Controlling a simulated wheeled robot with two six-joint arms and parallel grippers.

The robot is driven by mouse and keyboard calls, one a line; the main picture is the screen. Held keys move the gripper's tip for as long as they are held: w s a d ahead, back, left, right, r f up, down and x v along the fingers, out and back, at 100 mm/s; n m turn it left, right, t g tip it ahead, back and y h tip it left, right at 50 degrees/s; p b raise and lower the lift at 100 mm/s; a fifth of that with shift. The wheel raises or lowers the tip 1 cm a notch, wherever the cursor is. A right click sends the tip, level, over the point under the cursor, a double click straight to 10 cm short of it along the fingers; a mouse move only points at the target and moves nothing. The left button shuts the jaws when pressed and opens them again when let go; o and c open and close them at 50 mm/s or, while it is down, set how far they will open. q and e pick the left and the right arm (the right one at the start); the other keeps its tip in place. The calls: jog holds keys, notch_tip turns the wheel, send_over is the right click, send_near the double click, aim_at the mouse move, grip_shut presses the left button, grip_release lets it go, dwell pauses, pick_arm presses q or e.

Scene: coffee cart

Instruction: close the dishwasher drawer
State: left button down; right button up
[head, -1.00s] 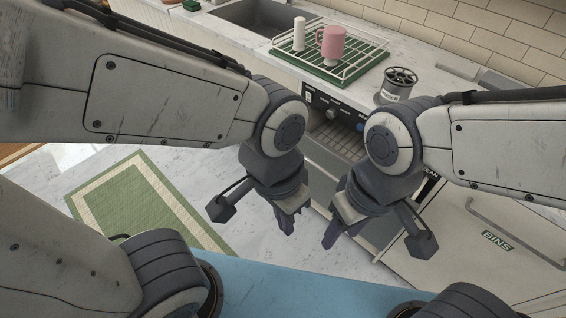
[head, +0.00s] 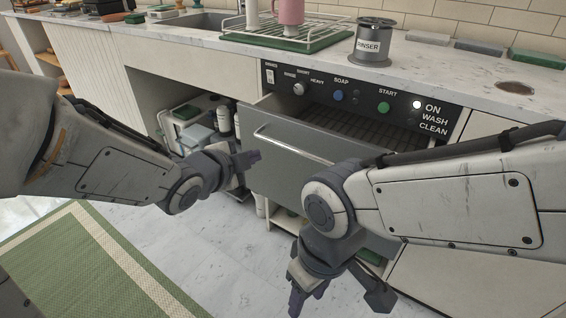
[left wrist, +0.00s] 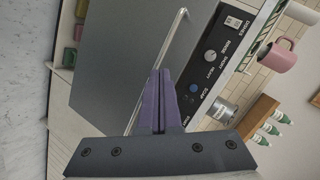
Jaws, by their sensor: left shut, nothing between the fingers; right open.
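The dishwasher drawer (head: 300,165) is pulled out under the counter; its grey front carries a silver handle bar (head: 292,146), and its dark rack shows behind the front. The control panel (head: 355,98) is above it. My left gripper (head: 252,158) is shut and empty, its fingertips by the left part of the drawer front near the handle. In the left wrist view its purple fingers (left wrist: 160,78) overlap the drawer front (left wrist: 120,75) beside the handle (left wrist: 158,70); contact cannot be told. My right gripper (head: 298,300) is open, low in front of the drawer, pointing down.
The counter above holds a green drying rack (head: 285,40) with a pink mug (head: 291,12) and a steel rinser (head: 373,42). Left of the drawer is an open shelf with bottles and boxes (head: 190,125). A green rug (head: 85,265) lies on the floor.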

pick_arm(q)
notch_tip(320, 180, down, 9)
jog(key=w+m+t+h+b, duration=0.3)
jog(key=m+b, duration=0.4)
jog(key=b, duration=0.6)
jog(key=h+p, duration=0.2)
jog(key=p, duration=0.2)
send_near(285, 151)
jog(key=w+d+r, duration=0.3)
jog(key=d, duration=0.2)
jog(key=shift+x, duration=0.8)
pick_arm(e)
notch_tip(285, 151, down, 12)
jog(key=shift+f, duration=0.2)
pick_arm(q)
jog(key=shift+w+a+f, duration=0.1)
